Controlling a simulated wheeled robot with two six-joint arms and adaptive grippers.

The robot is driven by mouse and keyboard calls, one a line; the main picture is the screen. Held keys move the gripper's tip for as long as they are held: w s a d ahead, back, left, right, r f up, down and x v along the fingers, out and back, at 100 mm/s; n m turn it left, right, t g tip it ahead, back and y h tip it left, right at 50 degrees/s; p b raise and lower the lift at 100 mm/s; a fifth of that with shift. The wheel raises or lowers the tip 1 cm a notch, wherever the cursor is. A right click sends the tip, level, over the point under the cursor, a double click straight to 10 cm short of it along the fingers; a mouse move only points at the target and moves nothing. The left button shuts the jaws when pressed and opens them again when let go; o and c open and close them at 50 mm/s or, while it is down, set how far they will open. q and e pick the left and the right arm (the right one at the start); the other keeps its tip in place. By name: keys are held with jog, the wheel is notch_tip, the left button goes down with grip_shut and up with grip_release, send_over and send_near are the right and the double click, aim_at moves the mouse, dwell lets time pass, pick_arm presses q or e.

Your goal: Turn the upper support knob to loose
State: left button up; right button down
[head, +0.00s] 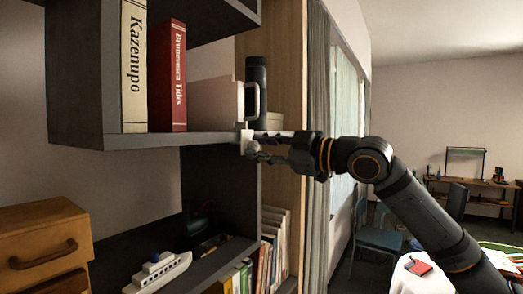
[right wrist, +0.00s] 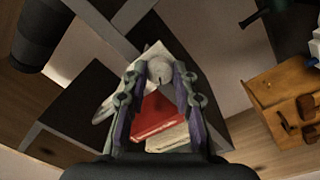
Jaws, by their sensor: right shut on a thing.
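The upper support knob is a small pale grey knob (right wrist: 160,68) at the front corner of the upper shelf, beside a white bracket (head: 246,134). In the right wrist view it sits between the fingertips. My right gripper (head: 257,147) reaches in from the right and is shut on the knob, its fingers covering much of it in the head view. The fingers also show in the right wrist view (right wrist: 160,82). Any marking on the knob is too small to read. My left gripper is not in view.
Below are a model ship (head: 160,272), several books (head: 273,240) and a wooden drawer box (head: 40,240). The room is open to the right.

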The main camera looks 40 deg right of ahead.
jog(key=n, duration=0.5)
jog(key=shift+n, duration=0.4)
jog(key=n, duration=0.5)
jog(key=shift+f+y+b, duration=0.1)
jog(key=shift+y+b, duration=0.2)
jog(key=shift+b, duration=0.05)
jog(key=shift+n, duration=0.3)
jog(key=c, duration=1.1)
grip_release()
jog(key=shift+o, duration=0.2)
